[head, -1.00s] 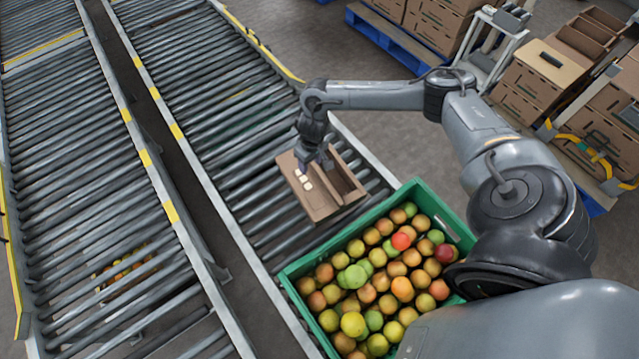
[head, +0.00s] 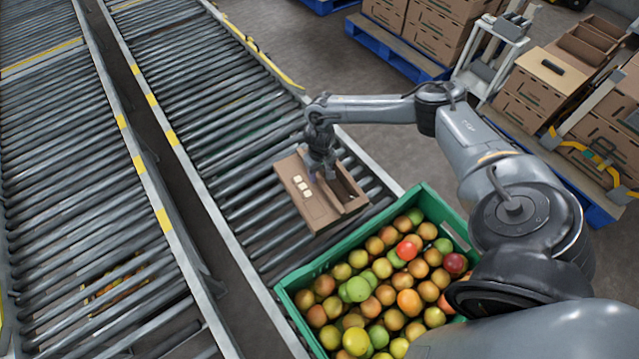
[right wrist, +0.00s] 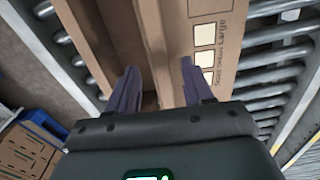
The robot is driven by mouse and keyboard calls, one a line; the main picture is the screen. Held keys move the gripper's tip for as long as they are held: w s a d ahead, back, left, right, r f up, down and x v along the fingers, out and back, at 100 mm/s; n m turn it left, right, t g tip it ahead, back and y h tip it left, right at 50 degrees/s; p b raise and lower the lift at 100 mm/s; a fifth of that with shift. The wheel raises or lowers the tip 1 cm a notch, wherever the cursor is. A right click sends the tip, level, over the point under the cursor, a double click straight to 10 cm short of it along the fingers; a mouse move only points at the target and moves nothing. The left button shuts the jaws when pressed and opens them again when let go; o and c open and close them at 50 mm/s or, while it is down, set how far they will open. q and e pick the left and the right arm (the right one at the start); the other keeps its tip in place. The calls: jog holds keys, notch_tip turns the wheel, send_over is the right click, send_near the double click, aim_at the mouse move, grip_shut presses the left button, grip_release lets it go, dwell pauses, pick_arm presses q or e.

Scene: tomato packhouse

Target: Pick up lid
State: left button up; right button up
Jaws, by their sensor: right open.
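An open brown cardboard carton (head: 352,190) sits on the roller conveyor in the head view. A flat brown panel (head: 296,190) with several pale squares lies along its left side; this looks like the lid. In the right wrist view the panel (right wrist: 232,22) carries the word "Large", with the carton's open inside (right wrist: 118,35) to its left. My right gripper (head: 321,174) points down over the carton. Its open fingers (right wrist: 159,70) stand either side of a cardboard edge in the wrist view; contact cannot be told. My left gripper is not in view.
A green crate (head: 300,272) full of tomatoes stands close in front of the carton. Stacked cartons (head: 521,108) on blue pallets and a grey trolley (head: 497,57) stand at the right. The conveyor rollers (head: 185,105) behind the carton are clear.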

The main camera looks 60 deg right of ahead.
jog(key=shift+f+b, duration=0.3)
jog(key=shift+f, duration=1)
grip_shut()
jog(key=shift+r, duration=0.15)
jog(key=shift+r, duration=0.3)
notch_tip(320, 180, up, 9)
jog(key=p, duration=0.4)
notch_tip(320, 180, up, 7)
jog(key=p, duration=0.9)
send_over(320, 178)
jog(key=shift+a+f, duration=0.1)
jog(key=shift+f, duration=0.05)
